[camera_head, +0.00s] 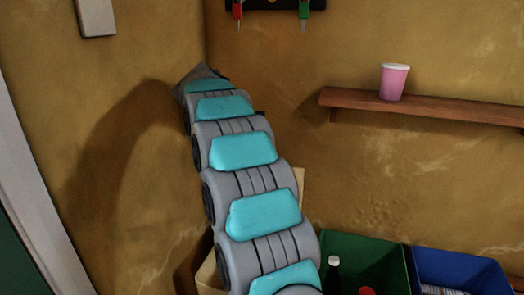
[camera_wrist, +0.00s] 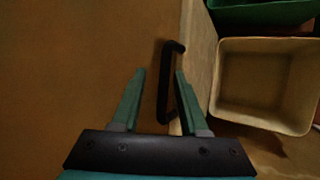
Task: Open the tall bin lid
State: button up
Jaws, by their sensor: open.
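My gripper (camera_wrist: 158,80) is open in the wrist view, its two green fingers apart. A black bar handle (camera_wrist: 167,80) shows between the fingers, close to the right one; I cannot tell if they touch. The handle sits along a beige panel (camera_wrist: 201,50), which looks like the bin's lid standing raised. To its right is a beige bin (camera_wrist: 265,42) with its top open and its inside visible. In the head view my arm covers most of the bin (camera_head: 208,274); a strip of the beige panel (camera_head: 299,183) shows behind the arm. My gripper is hidden there.
A green bin (camera_head: 362,247) holding a dark bottle (camera_head: 333,272) and a blue bin (camera_head: 458,268) stand to the right. A wall shelf (camera_head: 440,106) carries a pink cup (camera_head: 394,82). Brown walls meet in a corner close behind my arm.

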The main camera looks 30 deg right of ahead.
jog(key=v, duration=0.7)
jog(key=shift+a+r, duration=0.2)
jog(key=s+a+f+m+y, duration=0.2)
jog(key=s+a+f, duration=0.4)
jog(key=s, duration=0.7)
jog(key=s+a+f+m+g+y, duration=0.1)
jog(key=s+a+f+m+y, duration=0.1)
jog(key=s+a+f, duration=0.5)
jog(key=s+a+f+m+g+y, duration=0.1)
jog(key=s+a+f+y, duration=0.3)
jog(key=s, duration=1.7)
jog(key=a+f+m, duration=0.1)
jog(key=a+f, duration=0.2)
jog(key=a, duration=0.5)
jog(key=shift+s+f, duration=0.2)
jog(key=shift+s, duration=0.05)
